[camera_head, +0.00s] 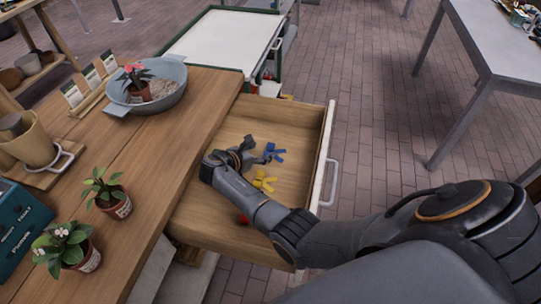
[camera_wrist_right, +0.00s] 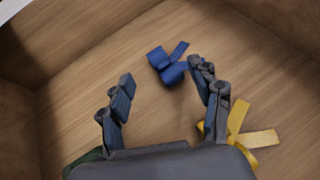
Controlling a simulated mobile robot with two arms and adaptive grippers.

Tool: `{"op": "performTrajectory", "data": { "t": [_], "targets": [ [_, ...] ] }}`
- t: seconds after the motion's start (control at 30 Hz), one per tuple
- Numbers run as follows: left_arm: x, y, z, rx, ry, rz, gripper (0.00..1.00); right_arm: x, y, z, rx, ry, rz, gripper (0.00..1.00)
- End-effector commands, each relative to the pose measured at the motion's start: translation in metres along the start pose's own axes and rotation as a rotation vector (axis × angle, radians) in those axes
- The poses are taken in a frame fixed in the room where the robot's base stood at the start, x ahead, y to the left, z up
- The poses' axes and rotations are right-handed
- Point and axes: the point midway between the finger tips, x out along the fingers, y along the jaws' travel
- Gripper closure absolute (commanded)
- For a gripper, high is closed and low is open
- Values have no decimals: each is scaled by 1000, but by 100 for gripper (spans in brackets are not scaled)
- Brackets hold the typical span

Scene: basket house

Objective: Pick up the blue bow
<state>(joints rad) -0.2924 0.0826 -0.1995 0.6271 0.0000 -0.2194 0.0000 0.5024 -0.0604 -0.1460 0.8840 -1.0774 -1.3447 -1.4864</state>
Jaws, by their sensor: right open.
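The blue bow (camera_head: 273,153) lies on the floor of the open wooden drawer (camera_head: 295,118). In the right wrist view the blue bow (camera_wrist_right: 167,64) is ahead of the fingertips, nearer the right finger. My right gripper (camera_head: 250,148) reaches into the drawer beside the bow. In the right wrist view my right gripper (camera_wrist_right: 165,82) has its two fingers spread, with nothing held between them. A yellow bow (camera_wrist_right: 240,130) lies beside its right finger, partly hidden by the gripper; it also shows in the head view (camera_head: 264,181). My left gripper is not in view.
A red item (camera_head: 244,219) lies in the drawer by my arm. The drawer's front wall (camera_head: 323,160) and sides enclose the bows. The wooden table (camera_head: 150,150) at left holds potted plants (camera_head: 108,195) and a grey basin (camera_head: 150,85). Brick floor is clear beyond the drawer.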

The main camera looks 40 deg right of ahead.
Motion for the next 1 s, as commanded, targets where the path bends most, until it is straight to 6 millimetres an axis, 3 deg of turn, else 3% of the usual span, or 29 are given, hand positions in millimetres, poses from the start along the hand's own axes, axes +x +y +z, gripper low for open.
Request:
{"op": "performTrajectory", "data": {
  "t": [0.4, 0.67, 0.9, 1.0],
  "targets": [
    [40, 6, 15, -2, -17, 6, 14, 47, 0, -2, 2, 0, -1, 36],
    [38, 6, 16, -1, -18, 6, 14, 48, 0, 1, 1, 0, 0, 36],
    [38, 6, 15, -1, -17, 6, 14, 48, 0, 1, 1, 0, 0, 76],
    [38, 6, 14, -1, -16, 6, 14, 48, 0, 1, 1, 1, 0, 83]
  ]
}}
